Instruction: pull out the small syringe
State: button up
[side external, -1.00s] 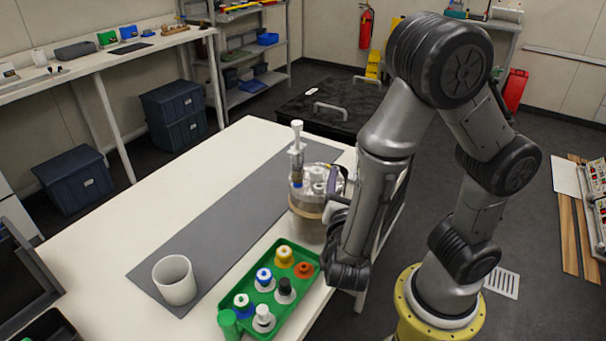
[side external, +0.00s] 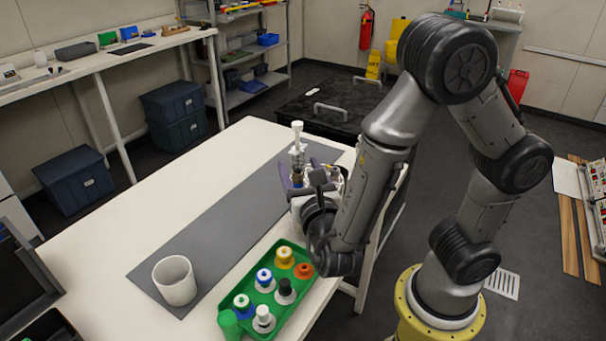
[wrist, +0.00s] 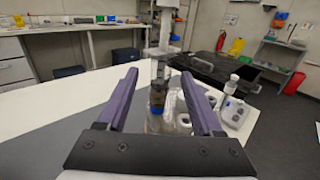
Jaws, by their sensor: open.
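A syringe (side external: 297,150) with a white plunger stands upright on the bioreactor vessel. In the wrist view the syringe (wrist: 158,85) has a clear barrel with a blue part near its base. My gripper (wrist: 160,78) is open, with one purple finger on each side of the syringe; I see no clear contact. In the side view my gripper (side external: 300,176) is level with the lower syringe and hides much of the vessel. The vessel lid (wrist: 183,122) shows partly between and below the fingers.
A white-topped fitting (wrist: 230,88) stands right of the right finger. A green tray (side external: 250,305) of several coloured caps and a white cup (side external: 174,280) are on the table in front. The grey mat (side external: 215,225) is clear between cup and vessel.

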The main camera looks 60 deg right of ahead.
aim_at(296, 148)
jog(key=shift+x, duration=2.65)
grip_shut()
jog(key=shift+r, duration=1.3)
jog(key=shift+r, duration=1.4)
